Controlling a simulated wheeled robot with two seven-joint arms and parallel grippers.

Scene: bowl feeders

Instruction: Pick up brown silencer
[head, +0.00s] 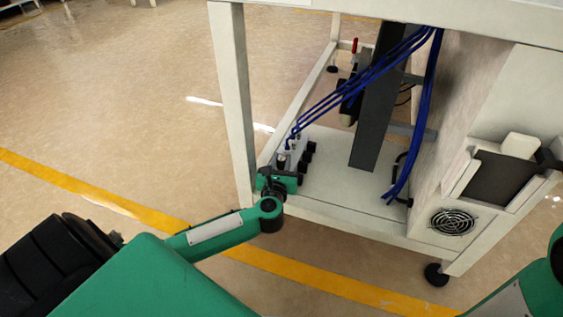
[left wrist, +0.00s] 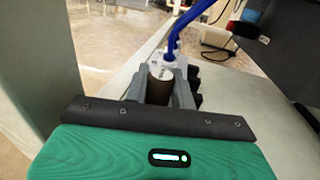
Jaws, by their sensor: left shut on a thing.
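The brown silencer (left wrist: 160,88) is a short dark-brown cylinder in the left wrist view. It sits between the two grey fingers of my left gripper (left wrist: 162,80), which is shut on it. Behind it stands a pale valve block (left wrist: 172,65) with a blue hose; I cannot tell whether the silencer is still joined to it. In the head view my left gripper (head: 282,172) is at the valve block (head: 293,155) on the frame's lower shelf, and the silencer is hidden there. My right gripper is out of view.
The lower shelf (head: 330,190) lies inside a white frame with a post (head: 232,100) close to my left gripper. Blue hoses (head: 365,80) run up from the valve block. A dark upright column (head: 377,110) and a fan housing (head: 452,222) stand to the right. Open floor lies left.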

